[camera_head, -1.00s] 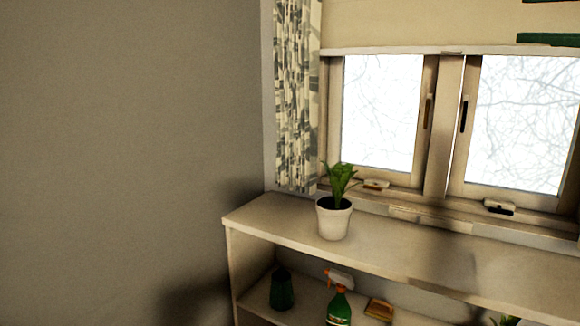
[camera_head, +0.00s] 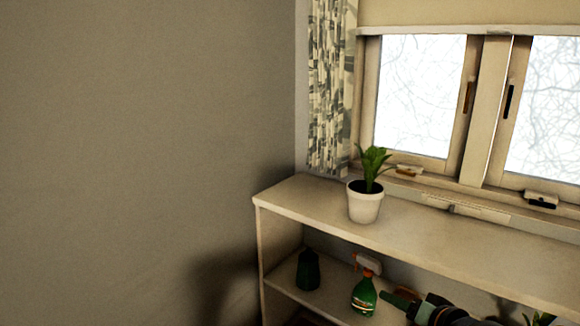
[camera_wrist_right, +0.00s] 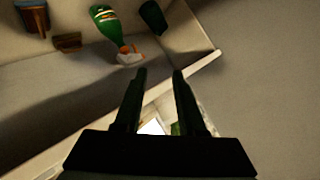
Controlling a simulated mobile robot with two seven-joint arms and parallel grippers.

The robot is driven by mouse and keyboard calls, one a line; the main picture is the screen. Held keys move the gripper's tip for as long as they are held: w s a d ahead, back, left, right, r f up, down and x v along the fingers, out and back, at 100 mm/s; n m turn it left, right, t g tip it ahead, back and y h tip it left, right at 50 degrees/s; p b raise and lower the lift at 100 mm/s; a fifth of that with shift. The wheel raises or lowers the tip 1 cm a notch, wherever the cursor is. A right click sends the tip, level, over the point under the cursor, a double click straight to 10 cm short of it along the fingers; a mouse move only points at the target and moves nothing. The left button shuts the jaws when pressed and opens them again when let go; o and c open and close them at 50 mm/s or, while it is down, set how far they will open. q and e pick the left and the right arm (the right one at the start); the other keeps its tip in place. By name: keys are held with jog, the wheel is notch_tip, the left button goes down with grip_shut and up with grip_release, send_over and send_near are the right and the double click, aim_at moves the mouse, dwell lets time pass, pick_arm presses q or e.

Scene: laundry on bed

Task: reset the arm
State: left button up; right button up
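My right gripper (camera_head: 392,298) shows at the lower right of the head view, in front of the shelf and just right of the spray bottle. In the right wrist view its two fingers (camera_wrist_right: 159,72) stand apart with nothing held between them. The wrist view shows the shelf things upside down beyond the fingertips. My left gripper is in neither view.
A white shelf unit (camera_head: 290,200) stands under the window, with a potted plant (camera_head: 365,205) on top. Its lower shelf holds a green spray bottle (camera_head: 364,297) and a dark green container (camera_head: 308,270). A bare wall (camera_head: 140,150) fills the left.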

jog(key=s+a+f+n+g+h, duration=0.1)
jog(key=s+a+f+n+g, duration=0.2)
jog(key=s+f, duration=0.85)
jog(key=s+a+f+n, duration=0.4)
jog(key=s+a+f, duration=0.1)
jog(key=s+f, duration=0.7)
pick_arm(q)
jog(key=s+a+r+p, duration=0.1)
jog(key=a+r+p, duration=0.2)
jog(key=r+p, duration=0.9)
jog(key=p, duration=0.4)
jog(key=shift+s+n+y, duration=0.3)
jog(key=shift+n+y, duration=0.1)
pick_arm(e)
jog(key=s+d+r, duration=0.1)
jog(key=s+r, duration=0.1)
jog(key=r, duration=0.4)
jog(key=s+d+r, duration=0.1)
jog(key=s+r, duration=0.1)
jog(key=r, duration=0.4)
jog(key=shift+d+r+m+h, duration=0.3)
jog(key=shift+d+r+h, duration=0.05)
jog(key=shift+r+h, duration=0.05)
